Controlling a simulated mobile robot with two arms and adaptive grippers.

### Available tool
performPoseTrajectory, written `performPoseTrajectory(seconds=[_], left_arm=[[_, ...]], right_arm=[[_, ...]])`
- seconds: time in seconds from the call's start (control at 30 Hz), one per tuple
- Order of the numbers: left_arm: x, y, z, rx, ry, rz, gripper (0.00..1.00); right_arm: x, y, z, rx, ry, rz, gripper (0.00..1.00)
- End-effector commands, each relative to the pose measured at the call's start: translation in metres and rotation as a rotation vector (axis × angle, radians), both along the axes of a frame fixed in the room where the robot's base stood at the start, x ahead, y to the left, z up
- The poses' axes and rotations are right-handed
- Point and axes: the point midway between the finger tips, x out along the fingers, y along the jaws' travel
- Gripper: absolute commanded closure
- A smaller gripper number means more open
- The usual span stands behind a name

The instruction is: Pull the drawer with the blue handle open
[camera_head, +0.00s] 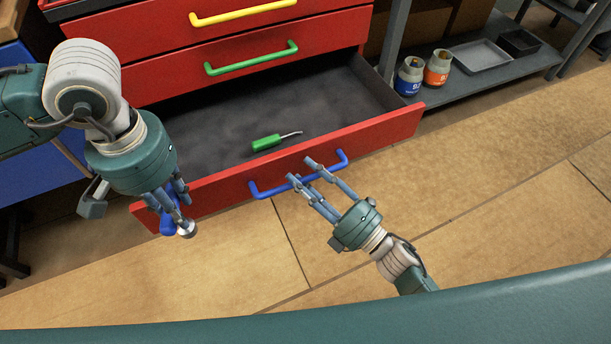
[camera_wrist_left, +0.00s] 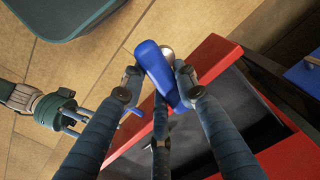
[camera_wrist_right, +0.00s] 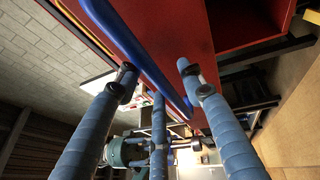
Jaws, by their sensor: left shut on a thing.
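The red drawer (camera_head: 383,132) with the blue handle (camera_head: 267,190) stands pulled out in the head view. A green-handled tool (camera_head: 266,143) lies on its dark floor. My right gripper (camera_head: 302,170) is at the handle with its fingers apart, and its fingers cover the middle of the handle. In the right wrist view the blue handle (camera_wrist_right: 140,55) runs between the spread fingers; I cannot tell whether they touch it. My left gripper (camera_head: 178,212) is shut on a blue object with a round metal end (camera_wrist_left: 160,72), in front of the drawer's left end.
Two closed red drawers above have a green handle (camera_head: 250,60) and a yellow handle (camera_head: 243,13). A grey shelf (camera_head: 470,93) at right holds a blue-labelled jar (camera_head: 409,77), an orange-labelled jar (camera_head: 437,68) and trays. The wooden floor (camera_head: 480,200) in front is clear.

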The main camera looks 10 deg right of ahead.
Motion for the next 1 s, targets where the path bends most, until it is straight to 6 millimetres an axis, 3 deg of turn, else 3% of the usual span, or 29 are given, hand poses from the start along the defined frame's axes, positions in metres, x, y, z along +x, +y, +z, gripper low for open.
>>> performPoseTrajectory(seconds=[0.27,0.7,1.0], left_arm=[[0.0,0.0,0.0,0.0,-0.001,0.0,1.0],[0.0,0.0,0.0,0.0,-0.001,0.0,1.0],[0.0,0.0,0.0,0.0,-0.001,0.0,1.0]], right_arm=[[-0.014,-0.011,-0.004,-0.001,0.002,0.0,0.61],[-0.078,-0.067,-0.019,-0.001,0.003,0.0,0.61],[-0.09,-0.078,-0.021,-0.001,-0.001,0.0,0.61]])
